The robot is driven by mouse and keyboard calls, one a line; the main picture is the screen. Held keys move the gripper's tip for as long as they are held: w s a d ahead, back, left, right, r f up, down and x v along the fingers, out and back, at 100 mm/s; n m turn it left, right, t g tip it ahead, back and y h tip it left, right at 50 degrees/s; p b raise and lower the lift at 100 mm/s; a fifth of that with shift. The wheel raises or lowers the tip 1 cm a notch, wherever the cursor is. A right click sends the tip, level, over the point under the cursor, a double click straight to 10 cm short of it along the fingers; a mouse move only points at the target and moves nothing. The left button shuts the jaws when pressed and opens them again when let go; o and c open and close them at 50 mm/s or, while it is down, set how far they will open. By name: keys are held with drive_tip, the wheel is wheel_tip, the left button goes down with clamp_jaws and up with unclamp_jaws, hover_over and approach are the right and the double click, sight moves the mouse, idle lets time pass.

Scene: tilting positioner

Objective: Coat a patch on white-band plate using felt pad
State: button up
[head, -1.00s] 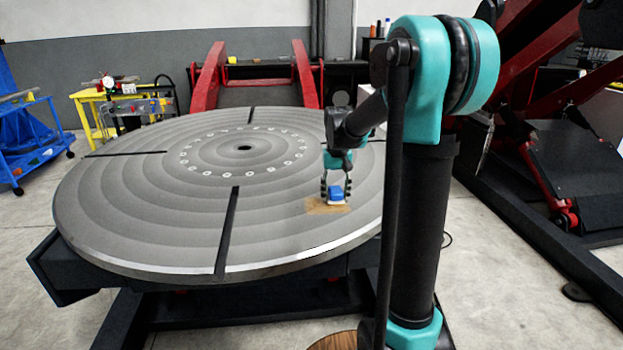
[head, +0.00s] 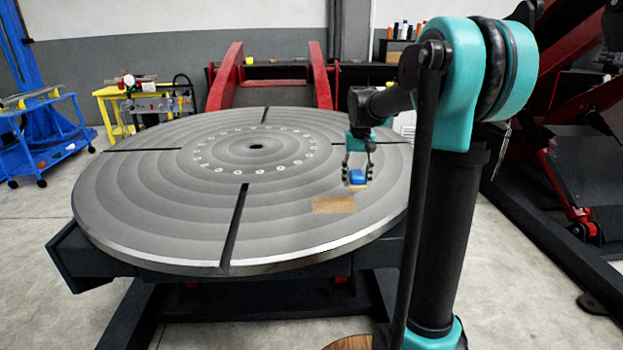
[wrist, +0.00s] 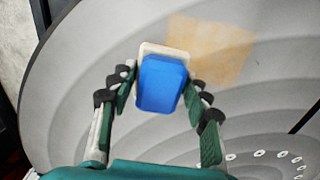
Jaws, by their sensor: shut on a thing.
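The felt pad (head: 357,178) has a blue back and a cream underside. My gripper (head: 358,174) is shut on the pad, with fingers on both sides of it; the wrist view shows the blue back (wrist: 161,84). The large round grey plate (head: 150,195) has a bright white band (head: 345,243) on its front rim. A tan rectangular patch (head: 333,204) lies on the plate's right front, also in the wrist view (wrist: 212,48). The pad is over the plate just beyond the patch, to the right. I cannot tell whether the pad touches the surface.
Dark radial slots (head: 235,225) cut the plate, and a ring of holes surrounds its centre. Red arms (head: 226,75) rise behind it. A yellow cart (head: 118,105) and a blue cart (head: 40,135) stand at left. Red machinery (head: 570,160) stands at right.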

drive_tip(key=shift+r, duration=1.3)
drive_tip(key=shift+a, duration=0.1)
